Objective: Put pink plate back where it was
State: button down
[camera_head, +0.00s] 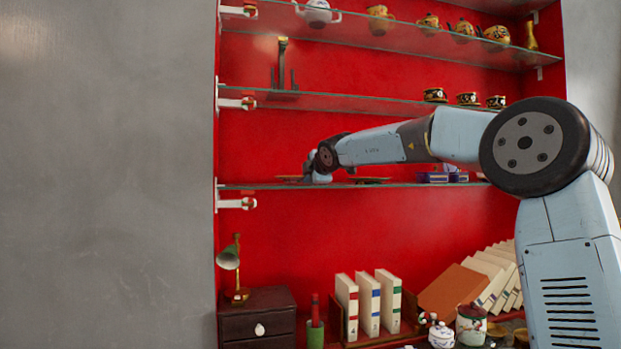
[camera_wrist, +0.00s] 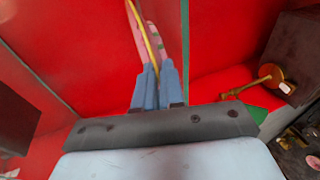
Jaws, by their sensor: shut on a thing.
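The pink plate (camera_wrist: 138,32) shows almost edge-on in the wrist view, with a yellow rim line running between its pink sides. My gripper (camera_wrist: 158,70) is shut on it, with the blue fingers on either side of its lower end. In the head view my gripper (camera_head: 317,177) is at the left part of the third glass shelf (camera_head: 450,186), partly hidden by my wrist. Flat reddish-brown plate shapes show at shelf level left of it (camera_head: 289,178) and right of it (camera_head: 370,180); I cannot tell which is the held plate.
Purple boxes (camera_head: 437,177) sit further right on that shelf. A shelf with a dark stand (camera_head: 283,75) and dark cups (camera_head: 468,98) is above. A grey wall (camera_head: 105,170) is at left.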

jog(key=shift+f, duration=0.4)
jog(key=c, duration=1.2)
grip_release()
jog(key=shift+f, duration=0.1)
jog(key=shift+o, duration=0.2)
jog(key=shift+f, duration=0.1)
jog(key=shift+f, duration=0.1)
jog(key=v, duration=1.3)
jog(key=shift+r, duration=0.3)
jog(key=shift+s+d, duration=0.15)
jog(key=shift+s, duration=0.1)
